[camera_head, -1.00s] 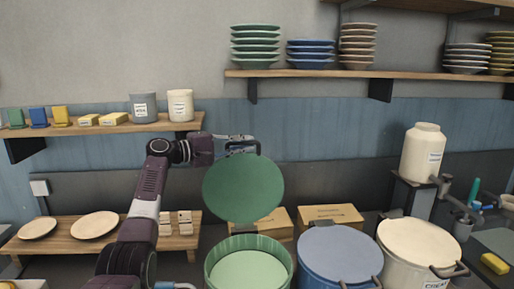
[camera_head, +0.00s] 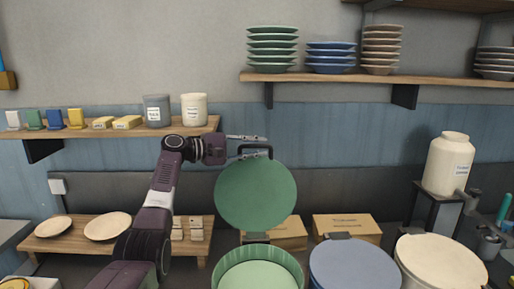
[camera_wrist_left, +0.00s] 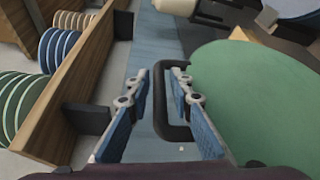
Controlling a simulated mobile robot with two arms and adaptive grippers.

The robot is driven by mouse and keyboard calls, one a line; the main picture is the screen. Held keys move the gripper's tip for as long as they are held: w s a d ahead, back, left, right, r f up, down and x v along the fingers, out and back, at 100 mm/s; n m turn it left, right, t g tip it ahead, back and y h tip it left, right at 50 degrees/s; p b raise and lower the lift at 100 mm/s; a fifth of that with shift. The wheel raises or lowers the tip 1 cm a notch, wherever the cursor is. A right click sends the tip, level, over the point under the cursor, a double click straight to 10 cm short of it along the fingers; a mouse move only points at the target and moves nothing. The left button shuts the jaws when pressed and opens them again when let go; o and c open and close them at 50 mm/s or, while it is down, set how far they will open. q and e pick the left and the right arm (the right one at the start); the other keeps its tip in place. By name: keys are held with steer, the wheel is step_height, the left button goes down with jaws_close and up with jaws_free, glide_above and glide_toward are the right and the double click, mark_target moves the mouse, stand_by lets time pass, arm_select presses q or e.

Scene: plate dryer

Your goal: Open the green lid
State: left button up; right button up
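The green lid (camera_head: 256,196) stands raised, nearly upright, at the back of the round green bin (camera_head: 257,256), whose mouth is uncovered. The lid's dark handle (camera_head: 268,149) is at its top edge. My left gripper (camera_head: 262,146) is at the handle with its fingers spread, one above and one below in the head view. In the left wrist view, the two blue-padded fingers (camera_wrist_left: 163,98) are apart. The handle (camera_wrist_left: 168,112) shows between them, nearer the right finger, beside the green lid (camera_wrist_left: 255,95). Contact is unclear. My right gripper is not in view.
A blue-lidded bin (camera_head: 352,265) and a cream-lidded bin (camera_head: 440,262) stand to the right. Cardboard boxes (camera_head: 347,228) are behind. A shelf (camera_head: 330,77) with stacked plates is above, and a lower shelf (camera_head: 90,131) with cups is at left.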

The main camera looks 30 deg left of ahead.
arm_select(q)
steer(key=shift+o, duration=0.4)
steer(key=v, duration=1.2)
steer(key=shift+d, duration=0.1)
